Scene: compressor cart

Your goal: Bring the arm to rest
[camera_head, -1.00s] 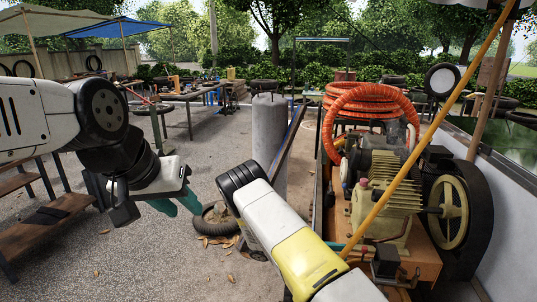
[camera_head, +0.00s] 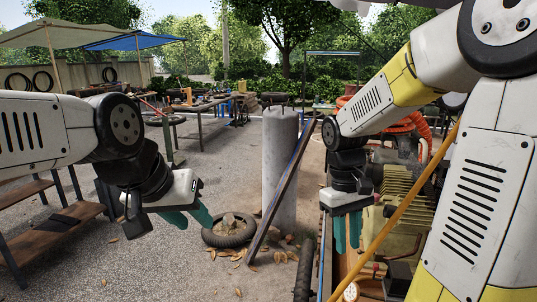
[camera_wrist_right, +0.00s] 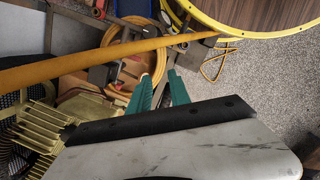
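My left gripper (camera_head: 190,216) hangs at the left in the head view, over the gravel. Its teal fingers look apart, with nothing seen between them. My right gripper (camera_head: 347,232) points down in front of the compressor (camera_head: 400,200), at the right of the head view. In the right wrist view its two teal fingers (camera_wrist_right: 160,85) are apart and empty. My right arm hides much of the compressor and the orange hose.
A yellow pole (camera_head: 412,190) slants close to my right gripper, and also crosses the right wrist view (camera_wrist_right: 80,65). A grey cylinder (camera_head: 280,165) with a leaning bar stands between the arms. A tyre (camera_head: 228,232) lies on the gravel. A wooden shelf (camera_head: 60,235) is at the left.

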